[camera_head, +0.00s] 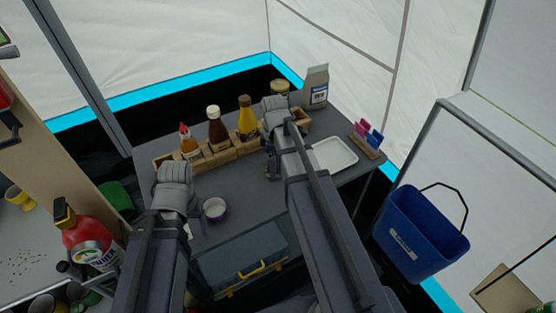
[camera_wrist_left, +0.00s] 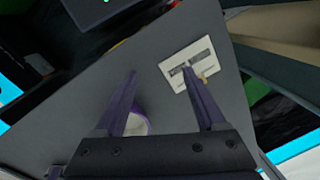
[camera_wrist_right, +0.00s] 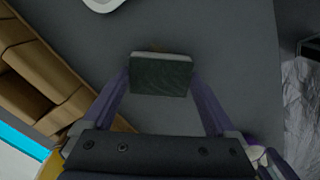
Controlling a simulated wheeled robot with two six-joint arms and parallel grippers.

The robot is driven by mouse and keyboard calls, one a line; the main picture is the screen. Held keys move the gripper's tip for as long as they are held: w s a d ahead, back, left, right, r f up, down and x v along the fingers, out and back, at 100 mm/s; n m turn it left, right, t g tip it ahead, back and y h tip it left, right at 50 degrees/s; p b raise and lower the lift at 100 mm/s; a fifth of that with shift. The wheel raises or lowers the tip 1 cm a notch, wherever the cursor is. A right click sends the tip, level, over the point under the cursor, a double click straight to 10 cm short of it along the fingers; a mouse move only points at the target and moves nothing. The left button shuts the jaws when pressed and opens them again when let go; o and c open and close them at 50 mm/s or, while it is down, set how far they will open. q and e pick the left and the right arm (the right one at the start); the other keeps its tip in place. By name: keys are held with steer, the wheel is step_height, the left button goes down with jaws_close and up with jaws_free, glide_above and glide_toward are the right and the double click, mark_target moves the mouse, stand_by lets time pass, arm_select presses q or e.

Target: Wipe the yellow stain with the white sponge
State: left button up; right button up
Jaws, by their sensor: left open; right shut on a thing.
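My right gripper (camera_wrist_right: 160,85) is shut on a sponge (camera_wrist_right: 160,77) with a dark green face and a thin whitish top edge. It holds the sponge at the grey table top. In the head view my right gripper (camera_head: 272,168) is over the table in front of the wooden rack, and the sponge is hidden. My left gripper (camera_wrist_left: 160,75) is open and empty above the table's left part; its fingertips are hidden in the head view.
A wooden rack (camera_head: 215,160) holds sauce bottles. A purple bowl (camera_head: 215,210) stands near my left gripper. A white tray (camera_head: 333,154) and a card holder (camera_head: 367,140) are at the right. A blue bucket (camera_head: 420,235) hangs beyond the table's right edge.

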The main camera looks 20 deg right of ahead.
arm_select(q)
steer(key=shift+a, duration=0.1)
arm_select(e)
steer(key=shift+s+a, duration=0.2)
steer(key=shift+a, duration=1.95)
arm_select(q)
steer(key=shift+r, duration=0.15)
arm_select(e)
steer(key=shift+d+r, duration=0.1)
steer(key=shift+r, duration=0.1)
arm_select(q)
step_height(320, 180, up, 6)
steer(key=p, duration=0.6)
arm_select(e)
step_height(320, 180, up, 6)
steer(key=shift+f, duration=0.1)
arm_select(q)
step_height(320, 180, up, 3)
steer(key=p, duration=0.3)
arm_select(e)
step_height(320, 180, up, 3)
steer(key=shift+f, duration=0.1)
